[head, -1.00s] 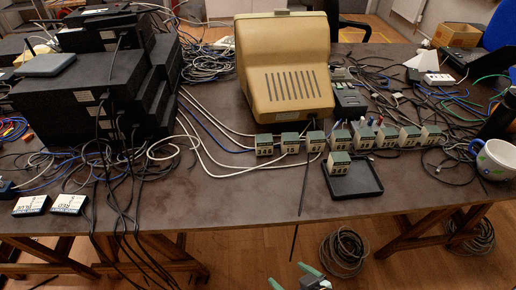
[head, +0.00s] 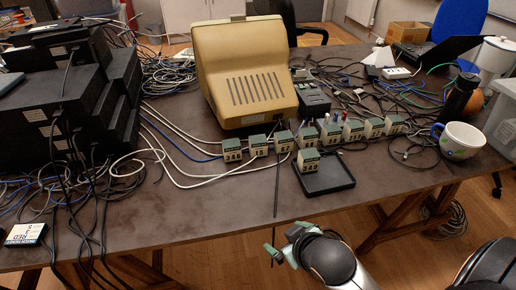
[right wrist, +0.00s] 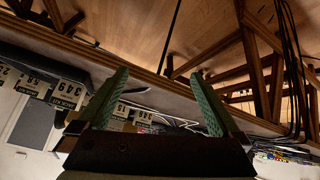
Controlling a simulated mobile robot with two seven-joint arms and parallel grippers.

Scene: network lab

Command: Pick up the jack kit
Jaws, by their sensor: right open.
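Another numbered box (head: 308,161) stands in a black tray (head: 331,182) near the front edge. My right gripper (head: 283,241) is open and empty in front of the table edge, left of and nearer than the tray. In the right wrist view its green fingers (right wrist: 158,78) are spread, with numbered boxes (right wrist: 68,92) beyond, upside down. My left gripper is not in view.
A beige monitor (head: 250,80) stands behind the row. Stacked black devices (head: 70,100) and loose cables fill the left. A cup (head: 459,141) stands at the right. A thin dark rod or cable (head: 276,190) hangs over the front edge. The front left tabletop has bare patches.

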